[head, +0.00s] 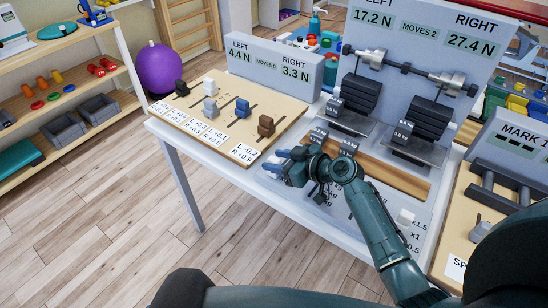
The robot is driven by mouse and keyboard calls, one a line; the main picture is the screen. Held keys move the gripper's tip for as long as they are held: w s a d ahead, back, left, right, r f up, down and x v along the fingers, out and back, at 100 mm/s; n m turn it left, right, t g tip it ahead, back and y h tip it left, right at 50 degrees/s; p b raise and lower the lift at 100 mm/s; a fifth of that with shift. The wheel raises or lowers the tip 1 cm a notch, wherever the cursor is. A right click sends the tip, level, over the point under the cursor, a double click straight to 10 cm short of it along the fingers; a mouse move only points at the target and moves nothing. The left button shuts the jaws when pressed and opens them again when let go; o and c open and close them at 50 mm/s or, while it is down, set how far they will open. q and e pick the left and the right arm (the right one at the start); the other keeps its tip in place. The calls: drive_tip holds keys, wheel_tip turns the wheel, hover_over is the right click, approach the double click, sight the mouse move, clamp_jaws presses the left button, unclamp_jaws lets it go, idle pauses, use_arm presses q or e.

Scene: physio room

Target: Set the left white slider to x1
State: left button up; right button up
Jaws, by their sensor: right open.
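The weight panel (368,232) lies on the white table below the large display, with printed labels including "x1" near its right side. One white slider knob (405,217) shows there, right of my right forearm. My right gripper (278,161) is open, pointing left with blue-tipped fingers above the left edge of the panel. I see nothing held in it. My left gripper is not in view.
A wooden board (215,119) with black, grey, blue and brown sliders lies left of my gripper. The large display (425,45) reads LEFT 17.2 N, RIGHT 27.4 N; black weights (433,118) hang before it. Another board (470,222) stands right. Open floor lies left.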

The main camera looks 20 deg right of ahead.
drive_tip(key=shift+w+a+f, duration=0.3)
drive_tip(key=shift+w+a, duration=0.15)
drive_tip(key=shift+w, duration=0.05)
drive_tip(key=shift+c, duration=0.3)
clamp_jaws()
